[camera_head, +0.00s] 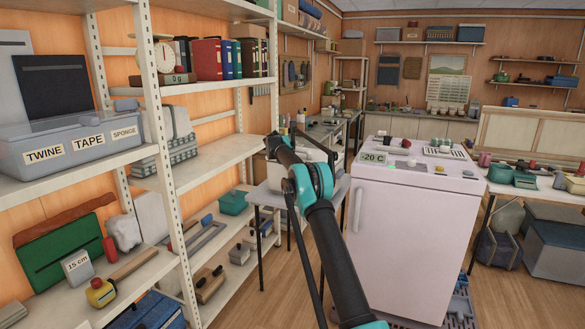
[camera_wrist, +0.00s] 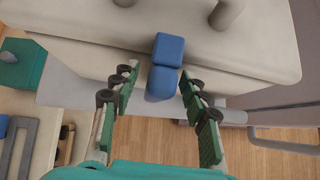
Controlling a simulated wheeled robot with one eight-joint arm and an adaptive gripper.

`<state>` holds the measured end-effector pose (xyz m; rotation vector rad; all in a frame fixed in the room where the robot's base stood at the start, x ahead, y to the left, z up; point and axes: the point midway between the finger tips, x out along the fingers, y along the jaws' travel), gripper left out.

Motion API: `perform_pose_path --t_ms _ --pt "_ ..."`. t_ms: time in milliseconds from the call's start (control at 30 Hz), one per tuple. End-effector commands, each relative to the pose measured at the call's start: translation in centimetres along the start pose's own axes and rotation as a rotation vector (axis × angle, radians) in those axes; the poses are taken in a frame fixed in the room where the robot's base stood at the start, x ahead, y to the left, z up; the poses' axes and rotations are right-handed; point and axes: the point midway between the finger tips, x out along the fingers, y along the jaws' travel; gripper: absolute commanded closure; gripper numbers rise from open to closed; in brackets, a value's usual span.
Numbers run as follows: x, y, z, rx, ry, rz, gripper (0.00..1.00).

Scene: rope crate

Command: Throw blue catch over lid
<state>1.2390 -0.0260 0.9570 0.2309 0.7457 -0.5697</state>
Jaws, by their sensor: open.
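The blue catch (camera_wrist: 163,80) shows in the wrist view as two rounded blue blocks, one above the other in the picture, at the near edge of a pale crate (camera_wrist: 85,55). Grey posts (camera_wrist: 229,13) stand on its top. My gripper (camera_wrist: 158,76) is open, with one green-padded finger on each side of the lower blue block and gaps between. Nothing is gripped. In the head view my arm hides most of the pale crate, and my fingers and the catch cannot be made out there.
A shelf rack (camera_head: 205,165) with tools and boxes stands on the left. A white freezer (camera_head: 415,230) stands close on the right. A teal box (camera_head: 233,203) sits on a shelf beside the small table.

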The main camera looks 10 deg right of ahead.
Motion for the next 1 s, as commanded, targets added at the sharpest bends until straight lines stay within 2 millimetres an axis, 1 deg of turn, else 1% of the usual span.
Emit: perform_pose_path --t_ms 167,267,500,600,700,800,1000 --pt "-1.8 0.1 0.0 -0.001 0.0 0.001 0.55" --pt "-3.5 0.0 0.0 -0.001 0.001 0.001 0.55" --pt "-8.1 0.1 0.0 -0.001 -0.001 0.001 0.55" --pt "-9.7 0.0 0.0 -0.001 -0.001 0.001 0.55" --pt "-10.8 0.0 0.0 -0.001 0.0 0.0 0.55" --pt "-11.5 0.0 0.0 -0.001 0.0 0.0 0.55" --pt "-11.8 0.0 0.0 0.0 0.0 0.0 0.55"
